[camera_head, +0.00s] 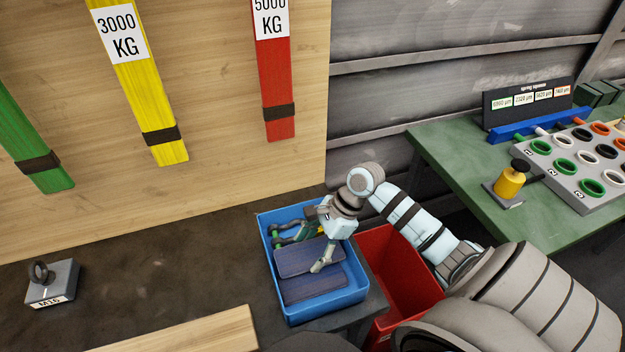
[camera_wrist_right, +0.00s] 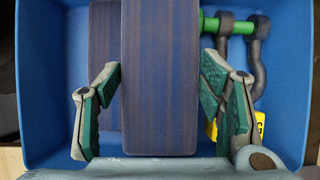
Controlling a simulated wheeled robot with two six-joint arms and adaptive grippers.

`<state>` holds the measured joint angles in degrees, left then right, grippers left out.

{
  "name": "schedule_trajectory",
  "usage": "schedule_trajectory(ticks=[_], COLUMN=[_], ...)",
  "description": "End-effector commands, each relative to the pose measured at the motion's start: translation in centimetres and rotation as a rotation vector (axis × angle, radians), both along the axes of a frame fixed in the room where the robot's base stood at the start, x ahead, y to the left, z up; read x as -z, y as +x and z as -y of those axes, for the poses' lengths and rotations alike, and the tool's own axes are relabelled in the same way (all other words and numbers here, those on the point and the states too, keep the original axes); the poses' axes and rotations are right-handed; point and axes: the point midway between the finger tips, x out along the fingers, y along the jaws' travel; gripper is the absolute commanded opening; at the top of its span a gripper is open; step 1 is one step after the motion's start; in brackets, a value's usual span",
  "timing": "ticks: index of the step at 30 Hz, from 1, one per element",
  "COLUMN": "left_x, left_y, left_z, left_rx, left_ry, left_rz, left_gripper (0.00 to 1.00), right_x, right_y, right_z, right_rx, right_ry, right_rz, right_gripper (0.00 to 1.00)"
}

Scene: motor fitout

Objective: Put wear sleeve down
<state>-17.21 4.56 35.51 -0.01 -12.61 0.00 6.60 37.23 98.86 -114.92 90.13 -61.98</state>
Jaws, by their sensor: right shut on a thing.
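A blue-purple wear sleeve (camera_wrist_right: 160,75), a flat ribbed block, is between the fingers of my right gripper (camera_wrist_right: 160,70). The finger pads press on its two long sides. In the head view my right gripper (camera_head: 323,259) reaches down into a blue crate (camera_head: 274,286), with the held sleeve (camera_head: 302,259) inside the walls. A second, similar sleeve (camera_head: 313,285) lies in the crate beneath and beside it. In the wrist view part of that second sleeve (camera_wrist_right: 103,50) shows to the left behind the held one. I cannot tell whether the held sleeve touches it. My left gripper is out of view.
Shackles, one with a green pin (camera_wrist_right: 213,25), lie in the crate beside the sleeves. A red bin (camera_head: 398,262) stands right of the crate. A green table (camera_head: 465,165) with a ring rack (camera_head: 572,195) is farther right. An M16 block (camera_head: 52,283) sits on the dark surface at left.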

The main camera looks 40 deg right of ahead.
Motion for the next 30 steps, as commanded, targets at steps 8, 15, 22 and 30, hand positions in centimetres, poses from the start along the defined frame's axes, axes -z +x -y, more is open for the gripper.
schedule_trajectory(ticks=[8,15,22,30], left_x=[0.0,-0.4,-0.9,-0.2], left_y=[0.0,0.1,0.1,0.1], left_z=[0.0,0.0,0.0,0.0], left_rx=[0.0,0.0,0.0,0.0], left_ry=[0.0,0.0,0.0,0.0], left_rz=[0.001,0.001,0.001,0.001], left_gripper=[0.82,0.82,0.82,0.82], right_x=[0.0,-0.3,-3.4,-9.8], right_y=[0.0,0.0,-0.5,-1.7], right_z=[0.0,0.0,1.6,5.1], right_rx=[0.0,0.0,-0.001,0.001], right_ry=[0.0,0.0,-0.008,-0.006], right_rz=[0.0,0.0,0.002,0.0], right_gripper=[0.82,0.82,0.82,0.82])
